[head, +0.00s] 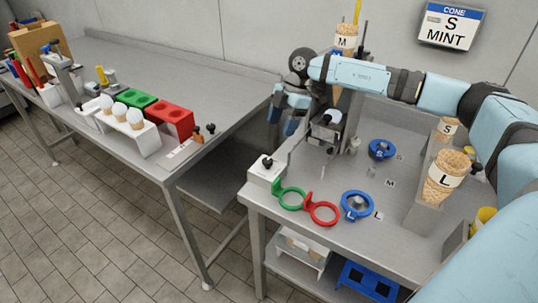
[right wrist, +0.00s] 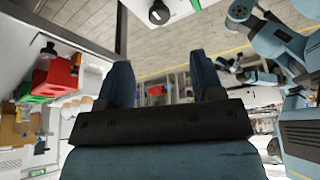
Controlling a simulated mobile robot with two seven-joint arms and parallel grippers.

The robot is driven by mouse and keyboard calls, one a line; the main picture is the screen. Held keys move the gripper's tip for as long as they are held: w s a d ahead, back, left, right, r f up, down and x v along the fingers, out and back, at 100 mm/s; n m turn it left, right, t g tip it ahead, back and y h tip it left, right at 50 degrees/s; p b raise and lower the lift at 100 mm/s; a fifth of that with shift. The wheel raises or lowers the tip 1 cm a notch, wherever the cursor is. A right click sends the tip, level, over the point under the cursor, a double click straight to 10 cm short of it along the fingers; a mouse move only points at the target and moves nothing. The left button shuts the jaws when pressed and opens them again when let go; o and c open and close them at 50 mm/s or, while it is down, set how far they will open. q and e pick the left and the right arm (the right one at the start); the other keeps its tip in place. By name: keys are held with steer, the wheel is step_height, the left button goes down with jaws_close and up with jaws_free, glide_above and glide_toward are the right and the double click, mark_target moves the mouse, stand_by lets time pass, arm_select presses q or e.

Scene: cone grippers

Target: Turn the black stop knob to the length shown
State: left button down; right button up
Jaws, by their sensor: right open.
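The sign (head: 452,25) on the wall reads "CONE S MINT". A small black knob (head: 267,162) stands on a pale block (head: 266,175) at the left corner of the right bench. A black knob (right wrist: 158,12) on a white block also shows at the top of the right wrist view; I cannot read its setting. My right gripper (head: 284,115) is open and empty, above and beyond the corner block. Its dark blue fingers (right wrist: 164,88) are apart. My left gripper does not show clearly.
Green (head: 289,196) and red (head: 322,211) rings and a blue ring (head: 357,206) lie near the right bench's front edge. Cone stacks marked S (head: 447,129) and L (head: 441,178) stand at right. A floor gap separates the benches.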

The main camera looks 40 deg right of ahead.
mark_target(268, 160)
steer(key=x, duration=1)
steer(key=shift+a+f, duration=0.25)
steer(key=shift+f, duration=0.35)
steer(key=c, duration=0.9)
